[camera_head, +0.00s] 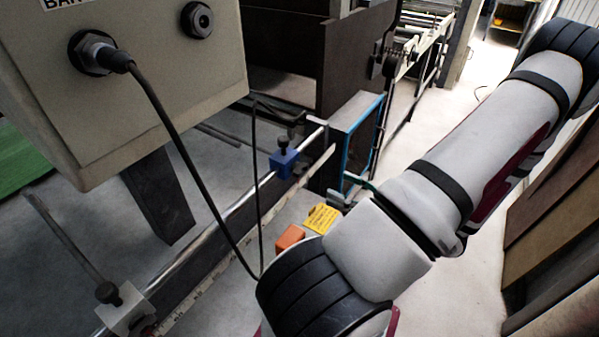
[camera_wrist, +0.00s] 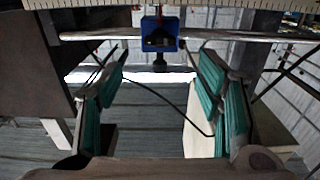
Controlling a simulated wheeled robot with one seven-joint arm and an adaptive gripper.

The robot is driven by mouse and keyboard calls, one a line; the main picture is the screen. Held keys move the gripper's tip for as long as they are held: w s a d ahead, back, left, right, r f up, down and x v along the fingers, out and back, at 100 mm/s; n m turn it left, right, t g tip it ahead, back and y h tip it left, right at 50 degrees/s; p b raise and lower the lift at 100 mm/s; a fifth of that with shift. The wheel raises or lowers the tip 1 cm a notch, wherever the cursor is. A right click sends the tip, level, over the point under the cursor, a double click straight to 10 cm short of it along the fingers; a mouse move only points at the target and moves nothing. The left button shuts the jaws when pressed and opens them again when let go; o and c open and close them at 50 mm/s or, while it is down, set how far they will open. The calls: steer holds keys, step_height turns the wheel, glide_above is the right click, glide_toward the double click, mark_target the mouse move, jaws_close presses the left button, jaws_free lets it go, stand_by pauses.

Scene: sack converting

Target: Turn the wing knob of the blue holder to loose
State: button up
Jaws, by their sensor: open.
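The blue holder (camera_head: 284,163) is clamped on a shiny rail in the middle of the head view, with a dark knob (camera_head: 284,143) on top. In the wrist view, the blue holder (camera_wrist: 159,34) is at the top centre on the rail, and its dark knob (camera_wrist: 159,63) points down the picture. My gripper (camera_wrist: 161,72) is open, its teal-padded fingers apart to either side of the knob's line. Nothing is between the pads, and a gap to the knob seems to remain. The knob's wing shape and angle are too small to tell.
A grey control box (camera_head: 120,75) overhangs the rail at the left, and its black cable (camera_head: 190,165) hangs in front of it. A pale clamp (camera_head: 125,312) with a black knob sits lower on the rail. An orange block (camera_head: 289,237) and yellow tag (camera_head: 322,218) are near my arm.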

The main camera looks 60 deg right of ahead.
mark_target(304, 171)
steer(key=w, duration=0.7)
steer(key=w+d+b, duration=0.1)
steer(key=w, duration=0.3)
steer(key=shift+d, duration=0.1)
steer(key=c, duration=1.2)
